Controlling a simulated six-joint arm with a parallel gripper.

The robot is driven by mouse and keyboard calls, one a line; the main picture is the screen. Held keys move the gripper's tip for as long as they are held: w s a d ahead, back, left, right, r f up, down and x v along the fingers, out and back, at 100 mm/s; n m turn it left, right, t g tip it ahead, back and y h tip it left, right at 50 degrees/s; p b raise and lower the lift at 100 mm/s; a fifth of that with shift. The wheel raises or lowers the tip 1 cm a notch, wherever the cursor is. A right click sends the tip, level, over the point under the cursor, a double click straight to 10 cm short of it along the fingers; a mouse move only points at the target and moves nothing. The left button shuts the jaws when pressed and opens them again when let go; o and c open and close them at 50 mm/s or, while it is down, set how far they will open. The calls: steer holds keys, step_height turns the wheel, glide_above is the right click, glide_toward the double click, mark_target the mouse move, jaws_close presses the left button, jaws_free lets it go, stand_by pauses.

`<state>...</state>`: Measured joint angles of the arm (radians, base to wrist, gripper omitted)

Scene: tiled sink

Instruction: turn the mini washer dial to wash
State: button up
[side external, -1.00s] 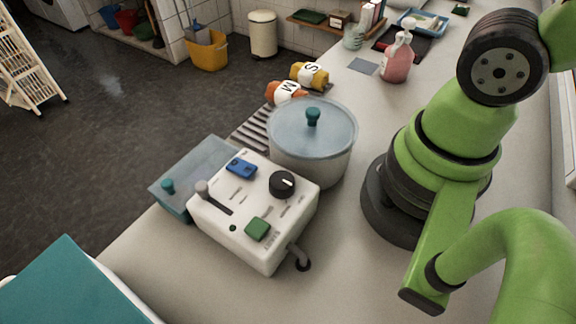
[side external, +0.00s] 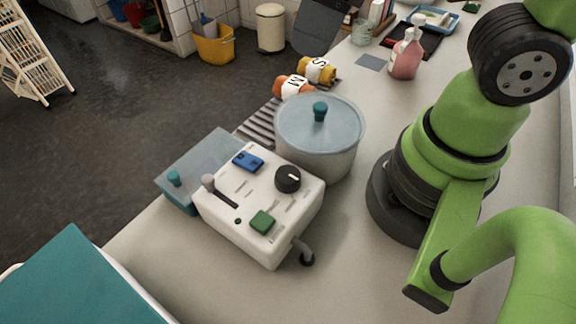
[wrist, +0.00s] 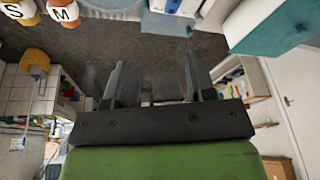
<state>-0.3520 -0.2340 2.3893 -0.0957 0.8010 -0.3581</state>
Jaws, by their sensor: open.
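The mini washer (side external: 262,235) is a white box on the counter in the side external view, with a round drum under a translucent lid (side external: 340,112) behind it. Its black dial (side external: 288,179) sits at the panel's right corner, its white mark toward the upper right. The panel print is too small to read. My gripper (wrist: 160,82) shows in the wrist view with two dark fingers apart and nothing between them.
The panel also has a blue switch (side external: 248,161), a grey lever (side external: 208,181) and a green button (side external: 262,222). A lidded bin (side external: 200,165) adjoins it. Labelled rolls (side external: 317,70), a pink soap bottle (side external: 407,60) and a teal box (side external: 75,280) are nearby. Front counter is clear.

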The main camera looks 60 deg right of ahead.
mark_target(288, 174)
steer(key=a+f+n+g, duration=0.1)
steer(key=a+f+n, duration=0.1)
steer(key=f, duration=0.4)
steer(key=a+f+n+g+h, duration=0.1)
steer(key=a+f+n, duration=0.1)
steer(key=f+n, duration=0.2)
steer(key=a+f+n+g+h, duration=0.1)
steer(key=a+f+n, duration=0.1)
steer(key=f, duration=0.6)
steer(key=shift+s+n, duration=0.3)
steer(key=shift+n, duration=0.1)
steer(key=shift+c, duration=0.4)
steer(key=c, duration=0.6)
